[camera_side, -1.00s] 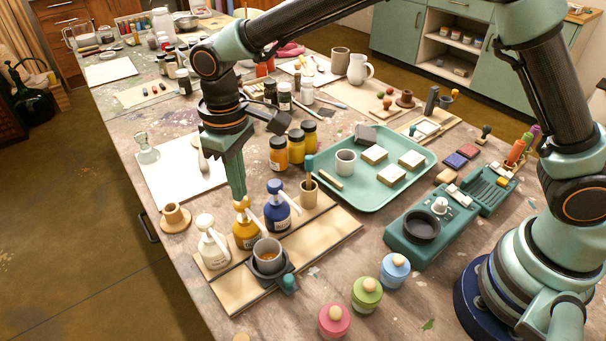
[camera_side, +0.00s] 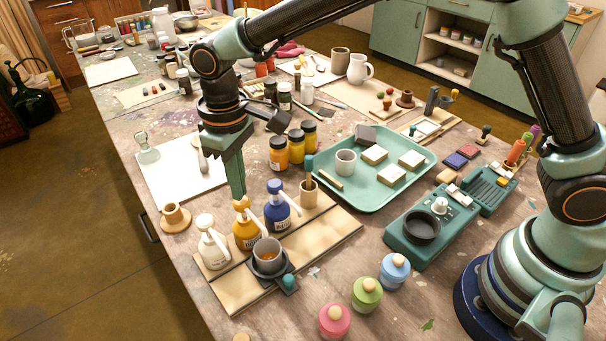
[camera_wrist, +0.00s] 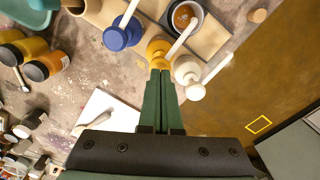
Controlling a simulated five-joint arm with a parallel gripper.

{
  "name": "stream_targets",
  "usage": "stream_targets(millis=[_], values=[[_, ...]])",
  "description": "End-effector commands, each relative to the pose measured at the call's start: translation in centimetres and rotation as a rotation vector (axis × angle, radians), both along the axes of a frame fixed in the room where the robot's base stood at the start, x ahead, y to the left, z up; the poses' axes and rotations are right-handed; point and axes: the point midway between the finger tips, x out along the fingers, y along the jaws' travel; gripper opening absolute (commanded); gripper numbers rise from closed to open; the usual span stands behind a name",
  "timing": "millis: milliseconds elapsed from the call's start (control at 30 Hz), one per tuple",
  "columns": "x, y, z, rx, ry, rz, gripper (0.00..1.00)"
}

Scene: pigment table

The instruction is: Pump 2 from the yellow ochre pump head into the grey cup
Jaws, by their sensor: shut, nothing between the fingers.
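The yellow ochre pump bottle (camera_side: 246,234) stands on the wooden board between a white and a blue pump bottle. Its yellow pump head (camera_side: 241,204) is directly below my gripper (camera_side: 239,196). My gripper points down with its fingers closed and empty. Its tips are at the top of the head; whether they touch is hard to tell. In the wrist view, the fingertips (camera_wrist: 161,72) overlap the edge of the yellow head (camera_wrist: 158,50). The pale spout reaches over the grey cup (camera_side: 267,250), which sits in a dark holder. Ochre colour shows inside the cup (camera_wrist: 184,16).
The white pump bottle (camera_side: 212,246) and blue pump bottle (camera_side: 277,209) flank the ochre one closely. A small wooden pot (camera_side: 309,193) with a stick is behind them. A green tray (camera_side: 375,190) lies to the right. Several lidded jars (camera_side: 334,321) stand in front.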

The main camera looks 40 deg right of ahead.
Motion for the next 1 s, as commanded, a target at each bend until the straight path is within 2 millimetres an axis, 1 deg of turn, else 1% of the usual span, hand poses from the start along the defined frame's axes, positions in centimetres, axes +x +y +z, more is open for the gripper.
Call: stream_targets(millis=[700, 1000], values=[[-0.1, 0.0, -2.4, -0.001, 0.002, 0.0, 0.0], [0.0, 0.0, -2.3, -0.001, 0.002, 0.0, 0.0]])
